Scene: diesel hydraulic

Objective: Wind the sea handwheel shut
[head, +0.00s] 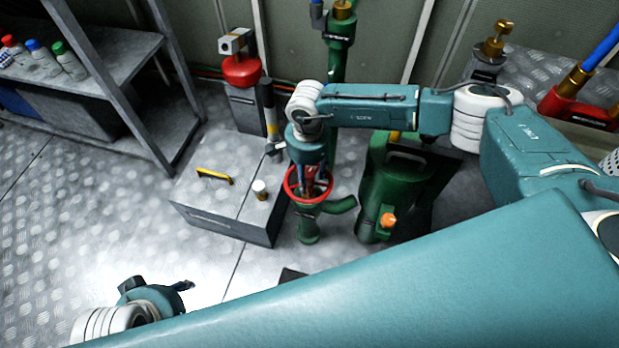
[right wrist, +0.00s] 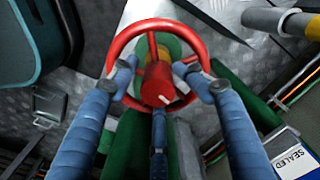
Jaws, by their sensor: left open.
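The red sea handwheel (head: 322,188) sits on top of a green valve body (head: 309,222) in the middle of the head view. In the right wrist view the wheel (right wrist: 142,27) shows its round rim, spokes and a red hub with a white mark. My right gripper (head: 308,180) is at the wheel from above. In the wrist view its blue fingers (right wrist: 158,78) spread around the hub and overlap the rim; whether they grip it is unclear. My left gripper (head: 180,287) is open and empty at the lower left, far from the wheel.
A grey box (head: 215,222) with a yellow handle and a small cup (head: 260,189) stands left of the valve. A green tank (head: 375,205) with an orange knob stands close on the right. A shelf (head: 115,60) with bottles is at upper left. Floor at left is clear.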

